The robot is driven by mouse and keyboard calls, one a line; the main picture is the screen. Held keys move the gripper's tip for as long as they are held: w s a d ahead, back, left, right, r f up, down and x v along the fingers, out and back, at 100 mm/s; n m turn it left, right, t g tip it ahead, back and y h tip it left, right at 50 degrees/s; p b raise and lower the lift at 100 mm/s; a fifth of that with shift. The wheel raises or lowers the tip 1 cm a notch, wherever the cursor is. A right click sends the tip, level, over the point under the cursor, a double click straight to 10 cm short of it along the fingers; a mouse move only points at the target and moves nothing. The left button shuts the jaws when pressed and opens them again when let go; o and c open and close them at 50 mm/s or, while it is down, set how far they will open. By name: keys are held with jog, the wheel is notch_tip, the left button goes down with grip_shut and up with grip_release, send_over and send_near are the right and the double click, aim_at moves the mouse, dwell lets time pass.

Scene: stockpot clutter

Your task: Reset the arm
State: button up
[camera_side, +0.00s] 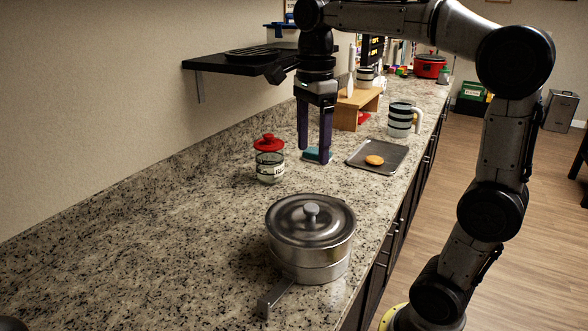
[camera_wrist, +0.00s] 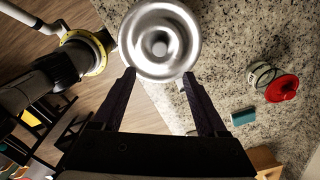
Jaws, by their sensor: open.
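My gripper (camera_side: 314,154) hangs above the counter with its two dark fingers pointing down, open and with nothing between them. In the wrist view my gripper (camera_wrist: 158,82) shows its fingers spread, below the pot in the picture. The silver stockpot (camera_side: 322,266) stands on the counter in front, with its metal lid (camera_side: 311,218) on top and a handle toward the front left. The lid (camera_wrist: 180,40) also shows from above in the wrist view. The gripper is apart from the pot, farther back along the counter.
A wooden stand (camera_side: 347,113) is behind. A black shelf (camera_side: 236,64) juts from the wall. The front-left granite is clear.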

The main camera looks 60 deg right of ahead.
jog(key=s+a+f+n+t, duration=0.2)
jog(key=s+a+n, duration=0.35)
jog(key=s, duration=0.35)
notch_tip(320, 180, down, 9)
jog(key=s+n+t, duration=0.2)
jog(key=n+t, duration=0.1)
jog(key=n, duration=1.5)
jog(key=shift+s+a+t, duration=0.25)
jog(key=shift+s+t, duration=0.05)
jog(key=shift+s, duration=0.1)
jog(key=shift+n, duration=0.25)
